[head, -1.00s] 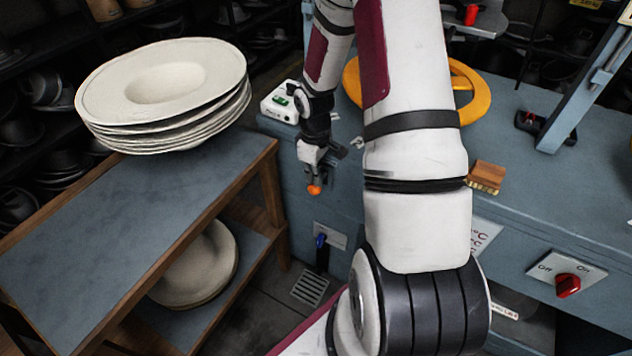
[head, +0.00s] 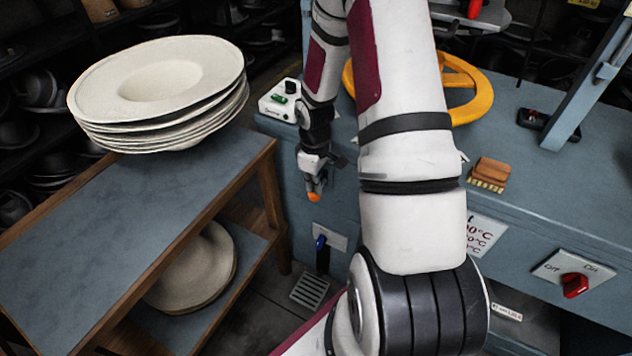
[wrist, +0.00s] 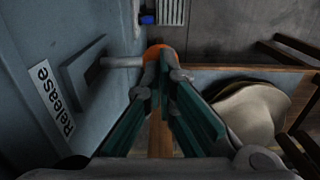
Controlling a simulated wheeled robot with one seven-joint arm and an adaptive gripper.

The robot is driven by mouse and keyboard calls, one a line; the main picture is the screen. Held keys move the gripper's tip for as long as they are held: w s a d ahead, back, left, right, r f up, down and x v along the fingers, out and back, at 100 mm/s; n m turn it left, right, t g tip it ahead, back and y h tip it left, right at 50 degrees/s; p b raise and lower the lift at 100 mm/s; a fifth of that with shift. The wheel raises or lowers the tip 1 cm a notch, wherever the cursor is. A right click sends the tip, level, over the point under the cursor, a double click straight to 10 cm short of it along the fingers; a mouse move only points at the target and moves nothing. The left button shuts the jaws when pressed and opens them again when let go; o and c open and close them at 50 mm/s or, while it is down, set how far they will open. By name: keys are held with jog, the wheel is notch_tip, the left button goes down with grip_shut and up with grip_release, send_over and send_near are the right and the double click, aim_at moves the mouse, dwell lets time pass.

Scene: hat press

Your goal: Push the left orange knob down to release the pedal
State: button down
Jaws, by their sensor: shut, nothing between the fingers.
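The orange knob (head: 314,197) shows in the head view just below my gripper (head: 315,178), on the front of the blue-grey machine. In the wrist view the orange knob (wrist: 157,50) sits at the end of a grey rod (wrist: 121,62) that comes out of a slot plate. My gripper (wrist: 160,68) is shut and empty, its fingertips over the knob and hiding part of it. They look to be at or very near it; I cannot tell if they touch. A "Release" label (wrist: 52,100) is left of the slot. A blue pedal (wrist: 147,19) is lower down.
A wooden table (head: 130,215) with a stack of pale hat brims (head: 160,90) stands at the left. A lower shelf holds more brims (head: 195,270). The machine's front face is close beside my gripper. A red switch (head: 575,285) is at the right.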

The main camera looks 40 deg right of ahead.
jog(key=shift+f, duration=0.1)
dwell(0.3)
notch_tip(320, 180, up, 8)
jog(key=p, duration=0.6)
dwell(1.0)
